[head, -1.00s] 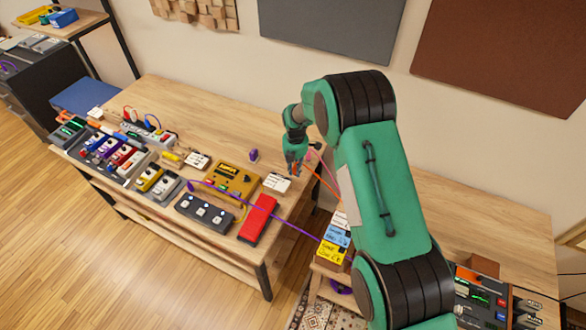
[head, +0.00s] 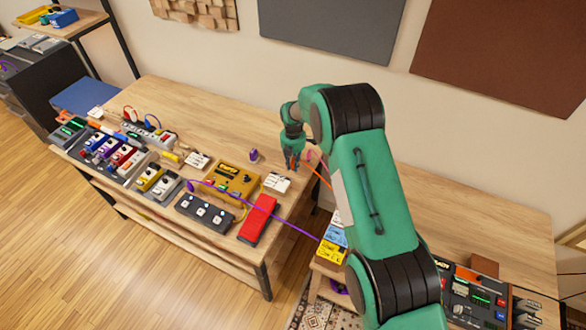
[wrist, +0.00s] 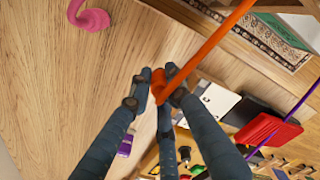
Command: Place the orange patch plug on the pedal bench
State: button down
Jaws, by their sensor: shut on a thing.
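My gripper (head: 291,163) is over the right end of the wooden pedal bench (head: 215,118). In the wrist view my gripper (wrist: 160,88) has its fingers closed around the orange patch plug (wrist: 166,112), which is partly hidden by them. The plug's orange cable (wrist: 215,42) runs up and away to the right in that view. In the head view the cable (head: 322,174) passes behind my arm. Bare bench wood lies below the gripper; I cannot tell the exact height of the plug above it.
A purple plug (head: 254,155) stands on the bench left of my gripper. A white card (head: 276,183), a red pedal (head: 258,220) and a mustard pedal (head: 236,180) are nearby. A pink item (wrist: 90,18) lies on the wood. The bench's back middle is clear.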

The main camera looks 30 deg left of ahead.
aim_at(293, 168)
jog(key=shift+f, duration=1.25)
jog(key=shift+f, duration=0.1)
jog(key=shift+f, duration=0.15)
jog(key=c, duration=1.6)
grip_release()
jog(key=shift+c, duration=0.2)
notch_tip(293, 168, up, 12)
jog(key=shift+r, duration=0.25)
